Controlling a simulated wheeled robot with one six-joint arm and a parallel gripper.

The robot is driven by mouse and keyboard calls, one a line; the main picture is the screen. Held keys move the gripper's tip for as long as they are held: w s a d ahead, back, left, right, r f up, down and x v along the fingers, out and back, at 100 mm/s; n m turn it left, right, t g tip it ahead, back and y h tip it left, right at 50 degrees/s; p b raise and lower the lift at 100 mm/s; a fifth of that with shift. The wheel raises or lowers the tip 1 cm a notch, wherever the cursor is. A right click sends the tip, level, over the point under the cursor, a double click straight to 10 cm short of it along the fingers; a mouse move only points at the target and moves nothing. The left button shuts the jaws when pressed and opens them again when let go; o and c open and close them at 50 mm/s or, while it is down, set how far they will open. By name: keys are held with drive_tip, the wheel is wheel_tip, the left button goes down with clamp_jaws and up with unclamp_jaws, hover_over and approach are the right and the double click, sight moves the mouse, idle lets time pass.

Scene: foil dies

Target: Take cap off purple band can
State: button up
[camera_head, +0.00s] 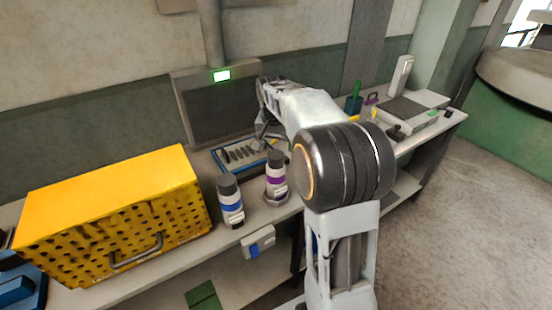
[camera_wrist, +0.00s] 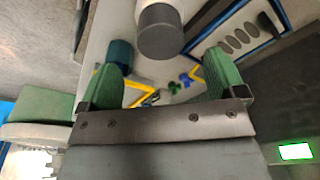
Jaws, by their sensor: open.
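The purple band can (camera_head: 277,181) stands upright on the bench in the head view, its dark grey cap (camera_head: 275,158) on top. The blue band can (camera_head: 231,207) stands to its left, also with a dark cap. My gripper (camera_head: 263,132) is behind the purple band can in the head view, above the tray and partly hidden by my arm. In the wrist view my gripper (camera_wrist: 160,82) is open and empty between its green fingertips. A can with a dark grey cap (camera_wrist: 161,34) lies beyond the fingertips, apart from them; its band does not show.
A slotted blue-edged tray (camera_head: 223,160) lies behind the cans, before a dark panel (camera_head: 222,110) with a green light. A yellow perforated box (camera_head: 110,215) stands on the left. A teal cup (camera_head: 353,105) stands at the back right; a teal cylinder (camera_wrist: 122,52) shows in the wrist view.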

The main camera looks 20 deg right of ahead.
sight(276, 155)
drive_tip(key=shift+w+d+f+p, duration=0.1)
drive_tip(key=shift+f+p, duration=0.05)
drive_tip(key=shift+f, duration=0.8)
drive_tip(key=shift+w+d+f+p, duration=0.1)
drive_tip(key=shift+w+f+p, duration=0.05)
drive_tip(key=shift+f, duration=0.85)
drive_tip(key=shift+w+d+f+p, duration=0.1)
drive_tip(key=shift+f+p, duration=0.05)
drive_tip(key=shift+f, duration=0.8)
drive_tip(key=shift+c, duration=0.3)
drive_tip(key=c, duration=0.9)
